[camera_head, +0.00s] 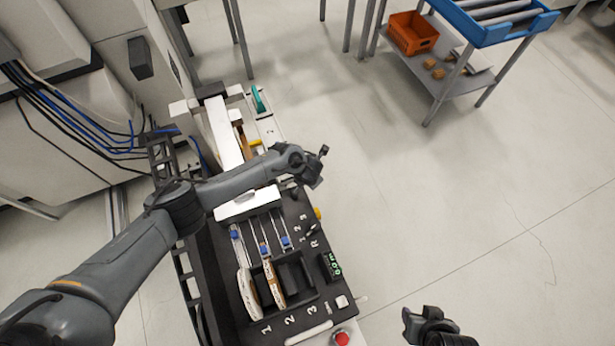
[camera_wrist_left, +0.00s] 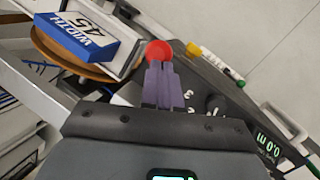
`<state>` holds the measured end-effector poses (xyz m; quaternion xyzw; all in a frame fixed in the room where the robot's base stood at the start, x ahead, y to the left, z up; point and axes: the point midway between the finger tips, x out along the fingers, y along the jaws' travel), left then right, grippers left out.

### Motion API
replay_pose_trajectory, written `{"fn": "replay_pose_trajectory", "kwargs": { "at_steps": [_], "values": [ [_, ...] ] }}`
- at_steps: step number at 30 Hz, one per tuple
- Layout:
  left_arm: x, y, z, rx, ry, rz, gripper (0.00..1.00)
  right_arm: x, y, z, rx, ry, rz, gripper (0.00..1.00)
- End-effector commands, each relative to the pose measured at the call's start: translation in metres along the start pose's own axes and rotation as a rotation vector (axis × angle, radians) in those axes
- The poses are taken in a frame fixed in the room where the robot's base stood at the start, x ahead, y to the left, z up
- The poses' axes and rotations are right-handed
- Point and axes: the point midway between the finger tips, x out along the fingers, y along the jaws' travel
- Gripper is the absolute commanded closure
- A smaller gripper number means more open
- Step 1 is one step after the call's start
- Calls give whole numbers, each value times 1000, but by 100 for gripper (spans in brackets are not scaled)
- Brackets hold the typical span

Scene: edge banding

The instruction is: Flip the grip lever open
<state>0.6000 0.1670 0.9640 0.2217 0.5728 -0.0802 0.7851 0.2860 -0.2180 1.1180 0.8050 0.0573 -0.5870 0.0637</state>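My left gripper (camera_head: 322,152) is above the right edge of the dark machine (camera_head: 300,262), past the white block. In the left wrist view its two purple-grey fingers (camera_wrist_left: 161,84) lie side by side and look shut. A round red knob (camera_wrist_left: 158,50) shows right at their tips. I cannot tell whether the fingers touch it, and no lever arm is clearly visible. In the head view the knob is not discernible near my gripper. My right gripper (camera_head: 412,322) is at the bottom, apart from the machine, over the floor; its opening is unclear.
The machine carries numbered slots with white and brown band rolls (camera_head: 272,284), a green display (camera_head: 331,267) and a red button (camera_head: 342,338). A blue WIDTH 45 block (camera_wrist_left: 77,38) is close to the left gripper. A cart (camera_head: 440,75) stands far right; the floor between is clear.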

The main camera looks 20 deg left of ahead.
Motion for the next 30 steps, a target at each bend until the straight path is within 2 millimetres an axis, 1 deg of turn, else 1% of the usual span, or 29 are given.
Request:
{"fn": "replay_pose_trajectory", "kwargs": {
  "at_steps": [7,11,14,24,30],
  "values": [
    [1,0,-1,-2,0,-1,100,0,0,0,0,0,0,57],
    [-7,0,0,-2,0,-1,100,-7,0,-2,0,1,0,57],
    [-17,2,2,-2,0,0,100,-17,0,-6,0,1,0,57],
    [-65,6,8,-1,1,1,100,-61,1,-20,4,2,-3,57],
    [-86,7,10,-2,2,1,100,-79,2,-26,5,3,-4,57]
  ]
}}
